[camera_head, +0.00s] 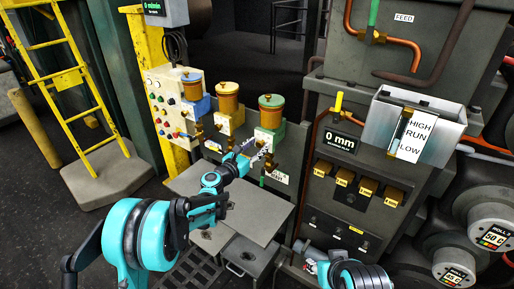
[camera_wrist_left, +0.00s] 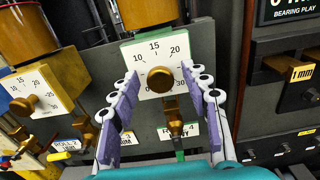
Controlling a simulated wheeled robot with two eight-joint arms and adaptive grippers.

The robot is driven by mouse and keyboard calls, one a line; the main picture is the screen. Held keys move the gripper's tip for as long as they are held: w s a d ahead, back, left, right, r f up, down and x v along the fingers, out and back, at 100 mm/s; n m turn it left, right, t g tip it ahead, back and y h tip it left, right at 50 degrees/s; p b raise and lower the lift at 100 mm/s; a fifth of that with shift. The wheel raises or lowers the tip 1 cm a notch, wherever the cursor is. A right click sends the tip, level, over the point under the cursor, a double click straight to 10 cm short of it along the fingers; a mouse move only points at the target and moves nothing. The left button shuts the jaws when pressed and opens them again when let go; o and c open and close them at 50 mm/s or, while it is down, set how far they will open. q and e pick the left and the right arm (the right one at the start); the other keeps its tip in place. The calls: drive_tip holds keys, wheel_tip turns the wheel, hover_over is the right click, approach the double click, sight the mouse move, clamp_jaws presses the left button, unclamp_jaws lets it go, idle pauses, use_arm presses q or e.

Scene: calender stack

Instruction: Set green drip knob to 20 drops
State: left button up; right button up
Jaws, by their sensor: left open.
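The green drip knob is a round brass knob (camera_wrist_left: 160,79) on a white dial plate with a green edge, marked 10, 15, 20 and 30 in the left wrist view. Its pointer direction is hard to read. The green-topped oiler (camera_head: 271,111) is the right-hand one of three in the head view. My left gripper (camera_wrist_left: 160,76) is open, its purple-padded fingers on either side of the knob with gaps showing; depth contact cannot be told. My right gripper is out of view; part of the right arm shows at bottom.
A yellow oiler (camera_head: 228,100) and a blue oiler (camera_head: 191,87) stand to the left. A brass valve (camera_wrist_left: 174,122) hangs below the green dial. A grey plate (camera_head: 257,212) lies below.

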use_arm(q)
clamp_jaws()
